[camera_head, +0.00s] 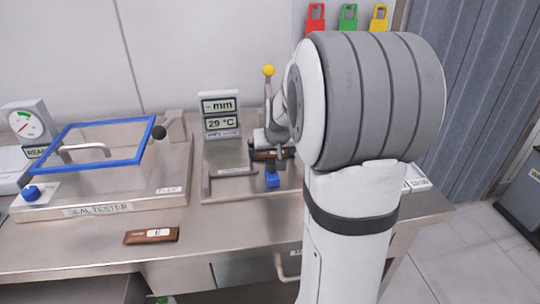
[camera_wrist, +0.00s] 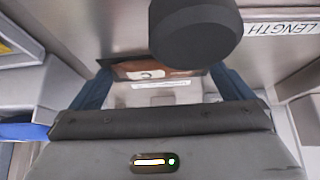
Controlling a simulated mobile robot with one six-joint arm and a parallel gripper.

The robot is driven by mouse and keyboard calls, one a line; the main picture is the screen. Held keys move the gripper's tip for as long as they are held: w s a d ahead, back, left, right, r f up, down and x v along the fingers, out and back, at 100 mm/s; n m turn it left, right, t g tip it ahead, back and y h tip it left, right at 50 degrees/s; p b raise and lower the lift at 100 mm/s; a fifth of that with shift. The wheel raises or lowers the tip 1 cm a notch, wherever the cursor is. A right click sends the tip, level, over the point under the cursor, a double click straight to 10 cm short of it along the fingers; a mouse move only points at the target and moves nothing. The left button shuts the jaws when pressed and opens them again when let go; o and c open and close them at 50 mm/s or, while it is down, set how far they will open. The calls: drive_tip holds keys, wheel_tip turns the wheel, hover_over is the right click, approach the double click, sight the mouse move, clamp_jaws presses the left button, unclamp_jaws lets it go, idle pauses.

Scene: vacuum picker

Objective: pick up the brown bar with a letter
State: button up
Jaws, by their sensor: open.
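A brown bar (camera_wrist: 180,74) with a pale label bearing a dark mark lies between my fingertips in the wrist view. The mark is too small to read, and a round black knob covers part of the bar. In the head view this bar (camera_head: 262,155) shows dark on the measuring station beside my gripper. My gripper (camera_wrist: 161,78) is open, its blue fingers on either side of the bar; I cannot tell whether they touch it. A second brown bar (camera_head: 151,236) with a white letter label lies flat on the steel table's front part.
The seal tester (camera_head: 100,212) with a blue-framed lid (camera_head: 88,123) stands at the left. The measuring station (camera_head: 222,188) has a display (camera_head: 221,114) and a yellow-knobbed lever (camera_head: 268,71) behind. My arm hides the table's right part. Bare steel surrounds the front bar.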

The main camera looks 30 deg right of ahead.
drive_tip(key=shift+c, duration=0.2)
drive_tip(key=c, duration=0.7)
